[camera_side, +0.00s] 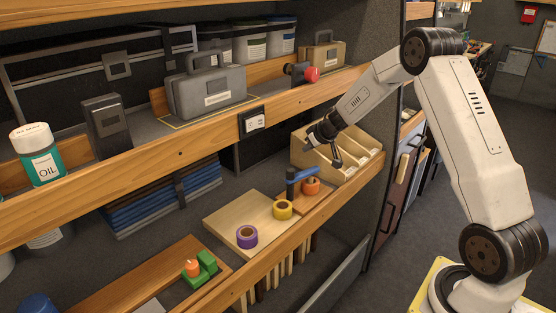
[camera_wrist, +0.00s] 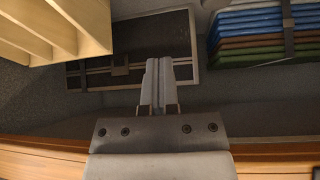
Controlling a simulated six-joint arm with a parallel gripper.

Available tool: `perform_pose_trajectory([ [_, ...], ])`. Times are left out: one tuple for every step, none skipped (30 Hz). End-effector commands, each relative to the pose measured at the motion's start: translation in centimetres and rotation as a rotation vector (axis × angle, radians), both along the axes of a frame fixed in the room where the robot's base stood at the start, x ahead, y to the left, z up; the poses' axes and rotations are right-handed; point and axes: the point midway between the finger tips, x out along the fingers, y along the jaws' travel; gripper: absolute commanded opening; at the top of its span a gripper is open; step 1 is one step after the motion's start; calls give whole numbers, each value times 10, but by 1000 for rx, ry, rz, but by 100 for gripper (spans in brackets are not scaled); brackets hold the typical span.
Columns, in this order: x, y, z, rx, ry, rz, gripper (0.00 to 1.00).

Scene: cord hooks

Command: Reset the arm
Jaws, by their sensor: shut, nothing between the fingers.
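My gripper (camera_side: 337,163) is in front of the wooden divided bin (camera_side: 362,170) at the right end of the lower shelf, in the side view. It appears a little above the shelf surface; whether it touches the bin cannot be told. In the wrist view its two grey fingers (camera_wrist: 158,82) are together, with nothing held between them. The bin also shows at the top left of the wrist view (camera_wrist: 75,20), apart from the fingertips.
A wooden board (camera_side: 222,218) on the lower shelf bears a purple tape roll (camera_side: 247,237) and a yellow one (camera_side: 282,210). A blue-topped hook (camera_side: 291,182) and an orange roll (camera_side: 311,186) stand nearby. The upper shelf edge (camera_side: 180,153) runs above. A grey case (camera_side: 207,90) stands there.

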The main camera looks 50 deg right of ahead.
Motion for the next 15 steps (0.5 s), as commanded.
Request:
perform_pose_trajectory([
  [0,8,5,-5,-8,0,0],
  [0,12,7,-10,-12,-1,0],
  [-1,18,11,-15,-18,-2,0],
  [-2,23,13,-19,-22,-3,0],
  [-3,28,15,-25,-24,-5,0],
  [-5,35,19,-31,-29,-7,0],
  [-7,39,21,-36,-29,-10,0],
  [-8,45,23,-42,-31,-12,0],
  [-11,51,26,-49,-30,-14,0],
  [-14,56,28,-53,-28,-18,0],
  [-17,61,29,-58,-27,-20,0],
  [-21,67,31,-64,-22,-24,0],
  [-24,72,33,-68,-18,-26,0],
  [-27,77,34,-72,-14,-29,0],
  [-32,84,35,-77,-6,-31,0],
])
